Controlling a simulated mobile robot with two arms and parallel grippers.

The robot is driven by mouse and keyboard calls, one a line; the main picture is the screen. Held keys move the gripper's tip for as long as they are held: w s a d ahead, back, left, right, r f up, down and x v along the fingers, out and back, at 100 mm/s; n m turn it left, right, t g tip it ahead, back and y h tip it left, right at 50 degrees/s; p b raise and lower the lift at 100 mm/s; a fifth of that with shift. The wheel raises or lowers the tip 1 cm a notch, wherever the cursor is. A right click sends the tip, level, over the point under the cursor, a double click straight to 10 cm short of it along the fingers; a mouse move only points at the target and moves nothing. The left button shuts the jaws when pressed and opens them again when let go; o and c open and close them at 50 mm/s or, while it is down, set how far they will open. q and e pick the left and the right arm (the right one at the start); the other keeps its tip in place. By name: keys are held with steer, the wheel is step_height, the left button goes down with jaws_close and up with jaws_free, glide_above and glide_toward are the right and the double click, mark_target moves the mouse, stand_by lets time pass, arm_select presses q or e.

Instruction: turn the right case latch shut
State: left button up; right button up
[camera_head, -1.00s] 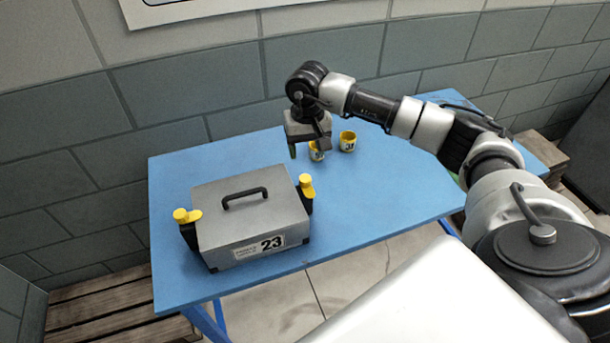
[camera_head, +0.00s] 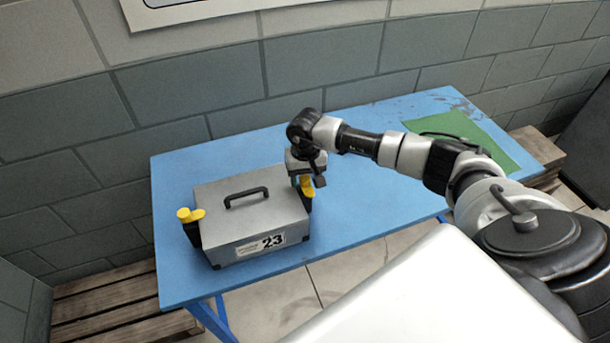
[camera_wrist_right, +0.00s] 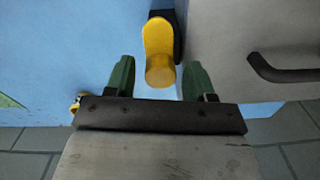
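The grey case (camera_head: 250,222) marked 23 stands on the blue table, lid down. Its right latch (camera_head: 306,187) is yellow and sits on the case's right side, partly covered by my right gripper (camera_head: 306,180) in the head view. In the wrist view the right latch (camera_wrist_right: 158,42) is a yellow lever with a round knob. My right gripper (camera_wrist_right: 159,68) has its green fingers apart, one on each side of the knob, with gaps showing. The left latch (camera_head: 190,216) is also yellow, on the case's left side. My left gripper is not in view.
The blue table (camera_head: 365,215) is clear to the right of the case. A green mat (camera_head: 470,138) lies at its far right. The case's black handle (camera_wrist_right: 285,72) is right of the fingers. A small yellow item (camera_wrist_right: 76,103) shows partly behind my gripper. A block wall stands behind.

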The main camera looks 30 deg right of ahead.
steer(key=c, duration=0.8)
